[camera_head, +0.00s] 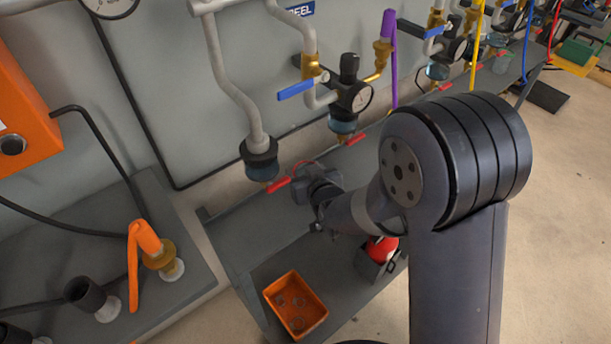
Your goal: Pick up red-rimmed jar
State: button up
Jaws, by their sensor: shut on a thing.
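My gripper (304,182) is at the middle of the view, above the grey bench and just right of a blue-bowled fitting with a red lever. It is shut on the red-rimmed jar (299,165). Only a thin red arc of the jar's rim shows, at the upper edge of the gripper. The rest of the jar is hidden behind the gripper or too small to make out. I cannot tell whether the jar touches the bench.
A red object (380,250) sits in a dark holder, partly behind my arm. Pipes, a gauge (356,97) and a blue-handled valve (296,90) hang close above. A red lever (278,184) is near my gripper.

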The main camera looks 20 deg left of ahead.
jog(key=shift+s+d+r, duration=0.15)
jog(key=shift+d+r, duration=0.2)
jog(key=shift+r, duration=0.15)
notch_tip(320, 180, up, 6)
jog(key=p, duration=0.2)
jog(key=s+d, duration=0.4)
jog(key=d, duration=0.4)
jog(key=s+d, duration=0.5)
jog(key=d, duration=0.4)
jog(key=w+d+f+m+t+h+p, duration=0.1)
jog(key=w+d+f+m+t+h, duration=0.1)
jog(key=w+d+m+h, duration=0.65)
jog(key=w+d+f+m+t+h+p, duration=0.1)
jog(key=w+d+f+t, duration=0.3)
jog(key=d, duration=0.9)
notch_tip(320, 180, up, 10)
jog(key=s+g+p, duration=0.1)
jog(key=p, duration=1.6)
jog(key=shift+s+a+g, duration=0.2)
jog(key=shift+a+g, duration=0.1)
jog(key=shift+g, duration=0.1)
jog(key=shift+n, duration=0.25)
